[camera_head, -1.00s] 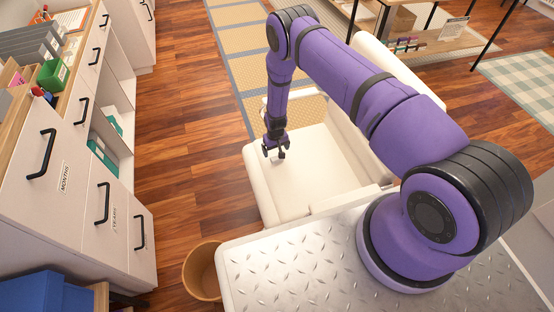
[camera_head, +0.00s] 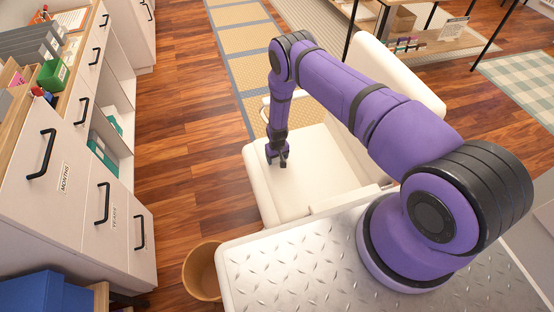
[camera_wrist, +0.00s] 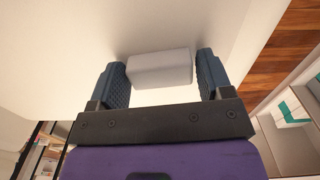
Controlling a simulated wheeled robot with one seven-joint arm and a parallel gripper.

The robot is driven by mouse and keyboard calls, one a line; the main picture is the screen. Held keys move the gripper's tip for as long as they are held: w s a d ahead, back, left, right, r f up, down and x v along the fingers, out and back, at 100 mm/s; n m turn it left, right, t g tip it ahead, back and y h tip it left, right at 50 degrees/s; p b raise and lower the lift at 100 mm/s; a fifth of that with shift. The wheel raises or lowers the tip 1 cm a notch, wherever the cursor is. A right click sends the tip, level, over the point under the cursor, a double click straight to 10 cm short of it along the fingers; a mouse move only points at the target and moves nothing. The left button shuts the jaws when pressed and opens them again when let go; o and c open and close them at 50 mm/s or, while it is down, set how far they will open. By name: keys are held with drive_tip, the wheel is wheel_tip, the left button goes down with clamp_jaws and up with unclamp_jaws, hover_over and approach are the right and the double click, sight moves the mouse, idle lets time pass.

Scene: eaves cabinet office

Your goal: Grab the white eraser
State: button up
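The white eraser (camera_wrist: 160,68) is a small pale block lying on a white surface in the wrist view. My gripper (camera_wrist: 160,82) is open, with one dark ridged finger at each end of the eraser. In the head view my gripper (camera_head: 278,162) is low over the white seat (camera_head: 318,170). The eraser cannot be made out there.
White drawers (camera_head: 85,190) with black handles stand at the left. A round wooden bin (camera_head: 202,272) is on the floor near the seat. A shelf table (camera_head: 430,42) stands at the back right.

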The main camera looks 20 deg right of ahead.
drive_tip(key=c, duration=0.5)
drive_tip(key=shift+r, duration=0.15)
